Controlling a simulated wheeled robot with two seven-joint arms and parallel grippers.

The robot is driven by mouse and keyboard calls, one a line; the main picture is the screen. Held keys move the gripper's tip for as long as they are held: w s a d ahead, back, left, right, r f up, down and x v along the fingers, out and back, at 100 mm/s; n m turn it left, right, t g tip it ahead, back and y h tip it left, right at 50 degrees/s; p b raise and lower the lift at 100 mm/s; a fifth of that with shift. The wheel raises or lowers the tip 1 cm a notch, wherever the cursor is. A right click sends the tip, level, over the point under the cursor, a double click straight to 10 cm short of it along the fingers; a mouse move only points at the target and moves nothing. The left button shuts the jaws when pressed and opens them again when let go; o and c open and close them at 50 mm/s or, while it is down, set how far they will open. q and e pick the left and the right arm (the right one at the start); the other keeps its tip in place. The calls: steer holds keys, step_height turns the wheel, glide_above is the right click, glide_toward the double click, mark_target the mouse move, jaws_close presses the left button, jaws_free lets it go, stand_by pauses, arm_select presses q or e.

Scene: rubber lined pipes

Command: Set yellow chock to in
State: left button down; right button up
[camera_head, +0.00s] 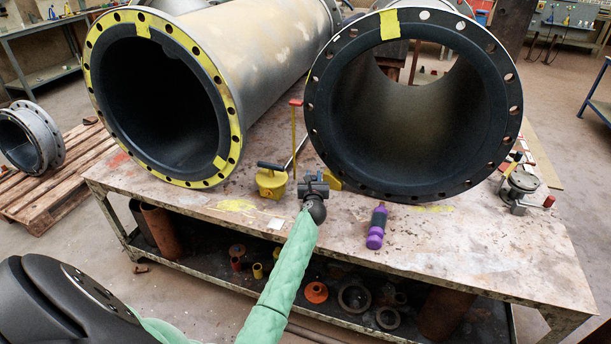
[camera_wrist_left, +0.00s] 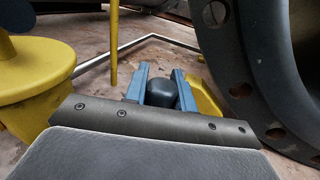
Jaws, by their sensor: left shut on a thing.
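The yellow chock (camera_head: 333,181) is on the table at the lower left edge of the right pipe's dark flange. In the left wrist view its yellow part (camera_wrist_left: 204,96) shows beside the flange, partly hidden by the fingers. My left gripper (camera_head: 316,185) reaches in from the front. Its two fingers (camera_wrist_left: 162,92) are closed around a dark rounded piece that appears to be the chock's handle. I cannot tell whether the chock touches the pipe. The right pipe (camera_head: 415,110) lies with its open end towards me. My right gripper is not in view.
A purple bottle (camera_head: 376,226) is to the right. A yellow-faced pipe (camera_head: 232,100) lies at left. The table front (camera_head: 450,255) is mostly clear.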

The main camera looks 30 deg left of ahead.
arm_select(q)
steer(key=d, duration=0.2)
steer(key=shift+w+d, duration=0.3)
steer(key=shift+d+f, duration=0.1)
steer(key=c, duration=1.5)
jaws_free()
steer(key=shift+c, duration=0.2)
steer(key=o, duration=0.4)
steer(key=shift+w+d, duration=0.1)
steer(key=shift+d, duration=0.05)
